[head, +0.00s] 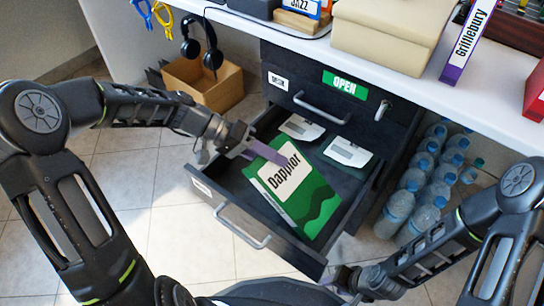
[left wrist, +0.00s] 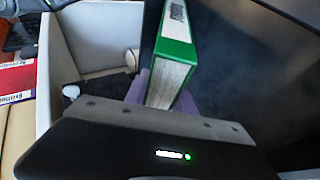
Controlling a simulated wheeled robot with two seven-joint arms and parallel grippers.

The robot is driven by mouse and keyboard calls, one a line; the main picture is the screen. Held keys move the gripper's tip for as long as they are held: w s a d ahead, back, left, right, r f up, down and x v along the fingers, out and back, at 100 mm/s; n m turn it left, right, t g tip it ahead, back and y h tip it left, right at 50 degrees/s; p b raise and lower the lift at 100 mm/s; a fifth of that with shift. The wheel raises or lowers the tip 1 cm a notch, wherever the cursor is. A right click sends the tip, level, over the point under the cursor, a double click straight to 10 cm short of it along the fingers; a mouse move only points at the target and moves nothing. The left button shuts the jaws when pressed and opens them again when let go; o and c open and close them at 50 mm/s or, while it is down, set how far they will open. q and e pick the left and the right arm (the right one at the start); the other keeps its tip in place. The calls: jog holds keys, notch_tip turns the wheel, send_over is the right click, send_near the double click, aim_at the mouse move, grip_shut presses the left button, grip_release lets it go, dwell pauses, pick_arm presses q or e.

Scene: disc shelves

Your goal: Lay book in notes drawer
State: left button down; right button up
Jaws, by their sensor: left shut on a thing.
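A green and white book titled "Dapplor" (head: 300,194) is held tilted over the open lower drawer (head: 297,257) of the dark cabinet. My left gripper (head: 263,152) is shut on the book near its upper left edge. The left wrist view shows the book (left wrist: 178,52) between the purple fingers of my left gripper (left wrist: 162,92). I cannot tell whether the book's lower end touches the drawer. The drawer's front label is not readable. My right gripper (head: 342,278) is low, near the drawer's front right corner; its fingers are mostly hidden.
Two grey-white items (head: 347,151) lie at the back of the drawer. A closed drawer with a handle (head: 322,108) and a green OPEN sign (head: 345,85) is above. Water bottles (head: 420,190) stand at the right. A cardboard box (head: 205,88) and headphones (head: 202,45) are at the left.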

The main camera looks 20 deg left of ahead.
pick_arm(q)
jog(key=shift+f, duration=0.45)
jog(key=c, duration=1)
grip_release()
jog(key=shift+o, duration=0.2)
jog(key=shift+a+r, duration=0.3)
jog(key=shift+a, duration=0.15)
jog(key=p+v, duration=0.2)
jog(key=v, duration=0.4)
jog(key=shift+a+r+p, duration=0.15)
jog(key=shift+a+p, duration=0.15)
jog(key=shift+p, duration=0.05)
